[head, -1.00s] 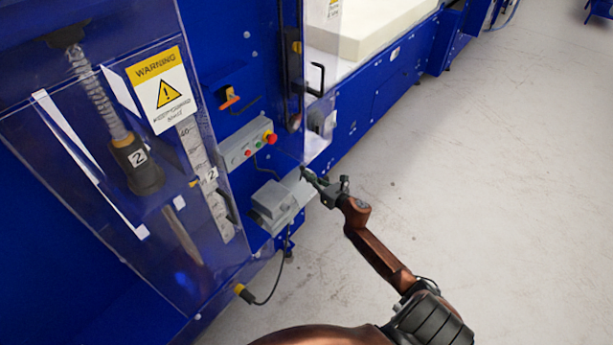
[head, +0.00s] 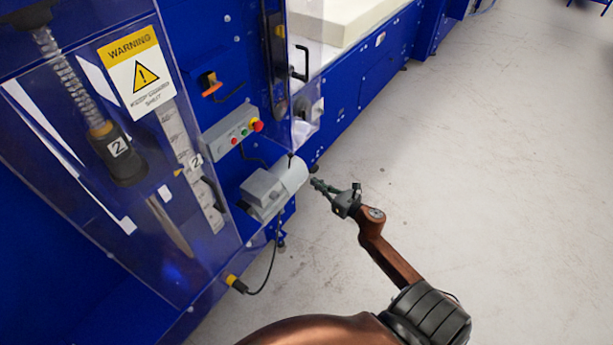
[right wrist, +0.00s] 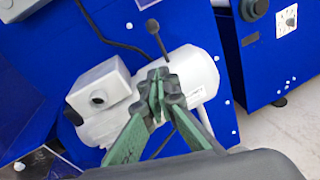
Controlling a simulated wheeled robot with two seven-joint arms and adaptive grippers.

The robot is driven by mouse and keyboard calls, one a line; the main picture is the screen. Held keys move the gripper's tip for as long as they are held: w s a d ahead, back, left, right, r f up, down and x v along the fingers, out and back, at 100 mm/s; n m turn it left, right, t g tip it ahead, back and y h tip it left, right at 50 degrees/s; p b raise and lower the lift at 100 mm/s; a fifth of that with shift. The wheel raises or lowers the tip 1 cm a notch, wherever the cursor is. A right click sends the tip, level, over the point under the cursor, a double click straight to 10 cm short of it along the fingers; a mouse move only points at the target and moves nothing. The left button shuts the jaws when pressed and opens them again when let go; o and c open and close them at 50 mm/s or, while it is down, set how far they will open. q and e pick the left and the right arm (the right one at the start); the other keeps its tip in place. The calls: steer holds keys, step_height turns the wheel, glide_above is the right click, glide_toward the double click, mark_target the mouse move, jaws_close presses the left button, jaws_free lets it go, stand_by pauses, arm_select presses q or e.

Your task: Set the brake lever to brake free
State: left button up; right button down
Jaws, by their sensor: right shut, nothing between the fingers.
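The brake lever (right wrist: 155,35) is a thin black rod with a round knob. It stands up from the light grey motor (right wrist: 192,75) in the right wrist view and leans slightly to the left there. In the head view the motor (head: 288,176) is mounted low on the blue machine, and the lever (head: 291,160) is a tiny dark tip above it. My right gripper (head: 318,184) is shut and empty, just right of the motor in the head view. In the right wrist view its fingertips (right wrist: 159,88) overlap the motor, below the lever's knob. My left gripper is out of view.
A grey control box (head: 233,132) with coloured buttons is above the motor. A clear guard with a warning sign (head: 143,73) stands left. An orange-handled switch (head: 211,85) is higher up. A cable (head: 268,275) hangs below. Open floor (head: 450,170) lies right.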

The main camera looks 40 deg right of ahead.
steer(key=shift+s, duration=0.95)
steer(key=s+d+f+m+g+h, duration=0.1)
steer(key=s+f+m+g, duration=0.3)
steer(key=f, duration=0.6)
steer(key=s+d+f+m+t+h, duration=0.1)
steer(key=s+f+m, duration=0.2)
steer(key=f+m, duration=0.55)
steer(key=s+a+f+m+g, duration=0.2)
steer(key=s+f+m+g, duration=0.15)
steer(key=s+f, duration=0.55)
steer(key=s+a+f+m+g, duration=0.2)
steer(key=s+f+m, duration=0.25)
steer(key=f, duration=0.75)
steer(key=s+a+f+m+g, duration=0.2)
steer(key=s+a+f+m, duration=0.2)
steer(key=s, duration=0.7)
steer(key=s+a+f+m+g, duration=0.3)
steer(key=s+a+f, duration=0.3)
steer(key=s, duration=0.5)
steer(key=s+a+f+m+g+y, duration=0.1)
steer(key=s+a+f+m+g, duration=0.1)
steer(key=s+a+f+m, duration=0.4)
steer(key=s+f, duration=0.1)
steer(key=s, duration=0.4)
steer(key=shift+s+f, duration=0.15)
steer(key=shift+f, duration=0.2)
